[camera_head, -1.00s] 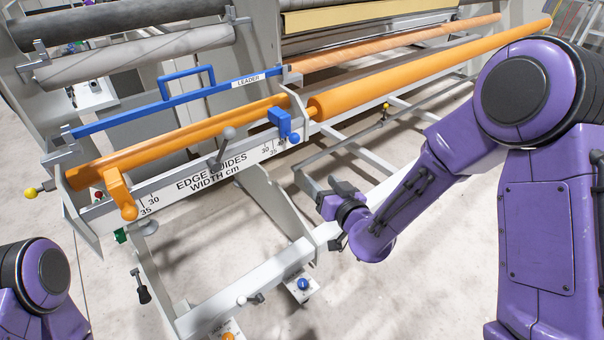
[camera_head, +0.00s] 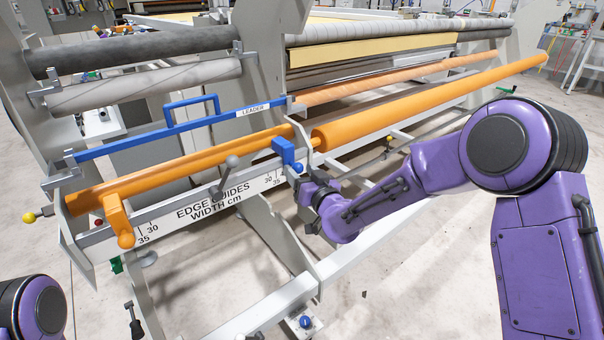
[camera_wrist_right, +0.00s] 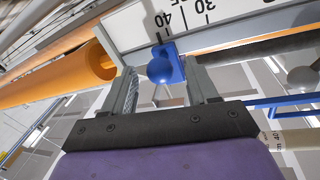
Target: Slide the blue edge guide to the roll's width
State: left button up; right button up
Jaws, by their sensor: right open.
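The blue edge guide (camera_head: 284,147) sits at the right end of the white scale rail (camera_head: 180,210), its round blue knob at the front. In the right wrist view the knob (camera_wrist_right: 160,71) shows between the fingers, and the guide is beside the 40 mark. My right gripper (camera_head: 302,184) is open at the knob; I cannot tell whether a finger touches it. In the wrist view the gripper (camera_wrist_right: 164,76) has clear space around the knob. The orange edge guide (camera_head: 119,220) is near the 35 mark on the left. An orange roll (camera_head: 185,168) lies behind the rail. My left gripper is out of view.
A grey lever knob (camera_head: 231,161) stands between the two guides. A thicker orange roll (camera_head: 410,100) extends right from beside the blue guide. The blue leader bar (camera_head: 165,134) is above the rail. A white frame beam (camera_head: 350,252) runs below my right gripper.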

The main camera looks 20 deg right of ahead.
grip_shut()
jog(key=shift+s+a, duration=0.15)
jog(key=shift+a, duration=0.35)
grip_release()
jog(key=s+d, duration=0.1)
jog(key=s, duration=0.9)
jog(key=shift+s+d+p, duration=0.3)
jog(key=shift+p, duration=0.1)
